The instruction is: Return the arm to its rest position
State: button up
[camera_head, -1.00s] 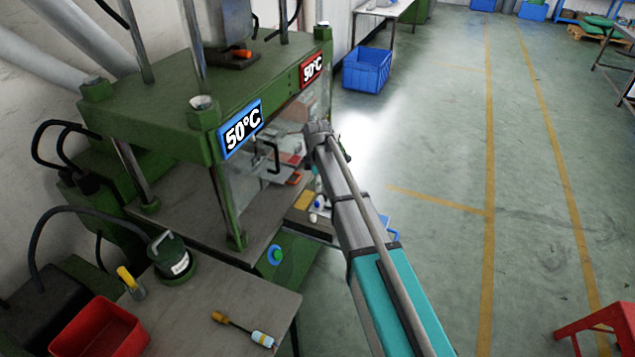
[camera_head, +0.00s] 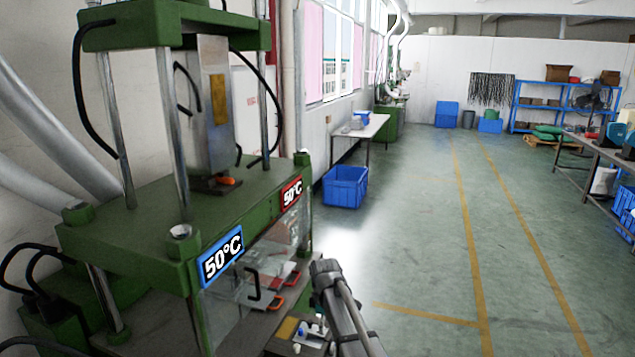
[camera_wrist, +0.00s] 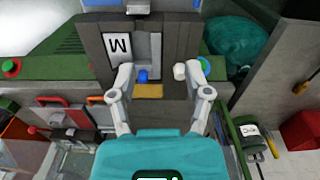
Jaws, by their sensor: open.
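My arm (camera_head: 343,308) shows at the bottom middle of the head view, beside the right front of the green press; my gripper is not visible there. In the wrist view my gripper (camera_wrist: 162,72) is open, with its two pale fingers spread apart and nothing held between them. Beyond the fingers is a dark grey block (camera_wrist: 90,45) with a white "M" label, a blue knob (camera_wrist: 142,75) and a yellow patch (camera_wrist: 149,91). A white cylindrical piece (camera_wrist: 180,71) shows near the right finger; I cannot tell what it is.
The green press (camera_head: 140,215) with 50°C signs stands left of my arm. Red- and grey-handled parts (camera_wrist: 75,113) lie left of my gripper. A red bin (camera_wrist: 300,130) is at the right. A blue crate (camera_head: 345,187) stands by the wall; the floor to the right is open.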

jog(key=s+d+m, duration=1.4)
jog(key=s+d, duration=0.1)
jog(key=s, duration=0.5)
jog(key=shift+m, duration=0.4)
